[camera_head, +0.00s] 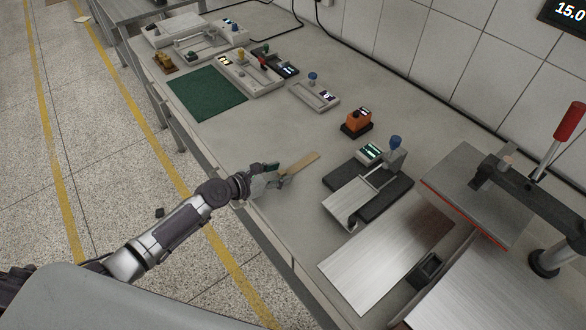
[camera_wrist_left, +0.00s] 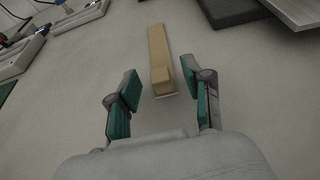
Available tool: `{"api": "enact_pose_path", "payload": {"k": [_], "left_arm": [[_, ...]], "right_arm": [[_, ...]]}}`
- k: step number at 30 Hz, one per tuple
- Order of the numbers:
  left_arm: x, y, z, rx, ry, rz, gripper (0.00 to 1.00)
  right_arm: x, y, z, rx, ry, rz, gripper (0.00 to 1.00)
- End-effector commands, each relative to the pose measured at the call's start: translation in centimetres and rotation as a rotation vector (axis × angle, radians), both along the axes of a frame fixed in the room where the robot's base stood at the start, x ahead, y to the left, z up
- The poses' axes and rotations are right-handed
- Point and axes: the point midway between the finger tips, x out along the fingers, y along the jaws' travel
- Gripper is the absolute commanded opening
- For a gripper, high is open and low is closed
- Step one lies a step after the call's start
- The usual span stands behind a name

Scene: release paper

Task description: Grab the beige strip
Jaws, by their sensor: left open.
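The beige strip (camera_head: 302,162) lies on the grey table in the head view, its near end close to my left gripper (camera_head: 277,176). In the left wrist view the beige strip (camera_wrist_left: 160,56) points away from the camera, with a small raised block at its near end. My left gripper (camera_wrist_left: 160,102) is open, with teal pads on its two fingers. The strip's near end lies between and slightly beyond the fingertips, with a gap on each side. My right gripper is not in view.
A device with a metal plate and black base (camera_head: 368,190) stands right of the strip. An orange device (camera_head: 357,122) is behind it. A green mat (camera_head: 205,92) and several small devices are farther left. A press with a red handle (camera_head: 570,122) stands at far right.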

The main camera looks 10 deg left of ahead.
Motion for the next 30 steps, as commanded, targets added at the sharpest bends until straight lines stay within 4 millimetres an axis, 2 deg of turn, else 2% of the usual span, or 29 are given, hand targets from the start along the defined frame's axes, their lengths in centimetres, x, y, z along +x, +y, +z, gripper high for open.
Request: {"api": "enact_pose_path", "payload": {"k": [3, 10, 18, 19, 26, 30], "left_arm": [[0.6, -0.5, -0.3, 0.0, 0.0, 0.0, 0.5], [0.6, -0.5, -0.4, 0.0, 0.0, 0.0, 0.48], [0.6, -0.5, -0.4, 0.0, 0.0, 0.0, 0.03], [0.6, -0.5, -0.4, 0.0, 0.0, 0.0, 0.0], [0.6, -0.5, -0.3, 0.0, 0.0, 0.0, 0.0], [0.6, -0.5, 0.8, 0.0, -0.001, 0.0, 0.0]], "right_arm": [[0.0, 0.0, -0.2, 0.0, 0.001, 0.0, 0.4], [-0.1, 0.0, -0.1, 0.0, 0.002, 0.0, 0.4], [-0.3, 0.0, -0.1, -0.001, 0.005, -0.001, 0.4], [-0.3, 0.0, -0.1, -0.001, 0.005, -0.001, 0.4], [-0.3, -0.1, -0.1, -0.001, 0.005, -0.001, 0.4], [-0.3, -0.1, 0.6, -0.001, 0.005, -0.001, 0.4]]}}
